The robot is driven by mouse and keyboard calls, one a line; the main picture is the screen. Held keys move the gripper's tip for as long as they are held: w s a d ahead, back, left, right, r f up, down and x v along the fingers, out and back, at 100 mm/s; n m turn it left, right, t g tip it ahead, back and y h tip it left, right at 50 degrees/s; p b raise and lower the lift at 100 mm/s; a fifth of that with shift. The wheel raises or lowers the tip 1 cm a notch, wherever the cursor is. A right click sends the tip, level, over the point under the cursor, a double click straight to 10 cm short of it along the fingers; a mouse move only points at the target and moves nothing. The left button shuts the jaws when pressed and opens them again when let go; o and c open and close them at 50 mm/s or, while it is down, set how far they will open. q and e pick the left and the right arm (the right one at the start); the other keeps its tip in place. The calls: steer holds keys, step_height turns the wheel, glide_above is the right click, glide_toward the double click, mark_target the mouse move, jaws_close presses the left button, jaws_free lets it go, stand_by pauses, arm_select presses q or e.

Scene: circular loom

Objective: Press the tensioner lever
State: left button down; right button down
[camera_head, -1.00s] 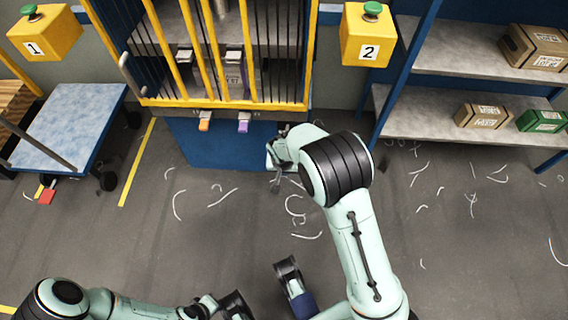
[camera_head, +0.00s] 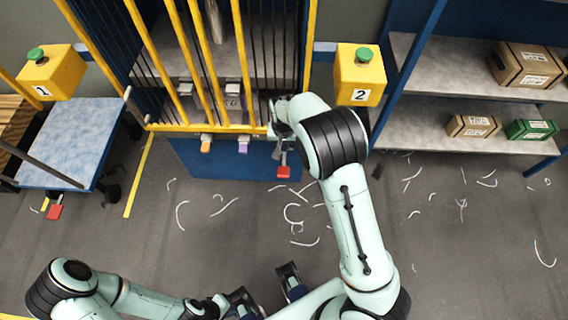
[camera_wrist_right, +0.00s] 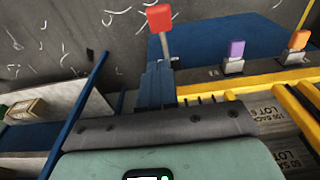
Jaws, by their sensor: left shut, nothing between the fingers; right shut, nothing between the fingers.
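The loom front carries an orange lever (camera_head: 206,143) and a purple lever (camera_head: 243,143) side by side, and a red-tipped lever (camera_head: 283,172) hangs to their right. I cannot tell by marking which is the tensioner lever. In the right wrist view the red lever (camera_wrist_right: 159,18) stands just beyond the tip of my shut right gripper (camera_wrist_right: 158,66); I cannot tell whether they touch. The purple (camera_wrist_right: 236,50) and orange (camera_wrist_right: 299,40) levers are further right there. In the head view my right gripper is largely hidden by its arm. My left gripper (camera_head: 243,300) is low in the picture, away from the loom.
Yellow button boxes numbered 1 (camera_head: 52,75) and 2 (camera_head: 360,78) flank the barred loom. A cart (camera_head: 65,150) with a red pedal (camera_head: 55,212) stands left. A shelf (camera_head: 440,125) with boxes stands right. The floor between is open, with scattered thread scraps.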

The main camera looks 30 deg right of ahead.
steer(key=b, duration=0.1)
glide_above(284, 170)
steer(key=f, duration=1)
steer(key=shift+w+d+f, duration=0.3)
steer(key=shift+w+f, duration=0.05)
steer(key=shift+w, duration=0.05)
steer(key=shift+s+a+f, duration=0.15)
steer(key=shift+s+f, duration=0.1)
steer(key=shift+f, duration=0.25)
steer(key=shift+s+a+f, duration=0.15)
steer(key=shift+s+f, duration=0.05)
steer(key=shift+f, duration=0.3)
steer(key=shift+s+a+f, duration=0.1)
steer(key=shift+s+f, duration=0.1)
steer(key=shift+f, duration=0.3)
steer(key=shift+f+b, duration=0.1)
steer(key=shift+b, duration=0.25)
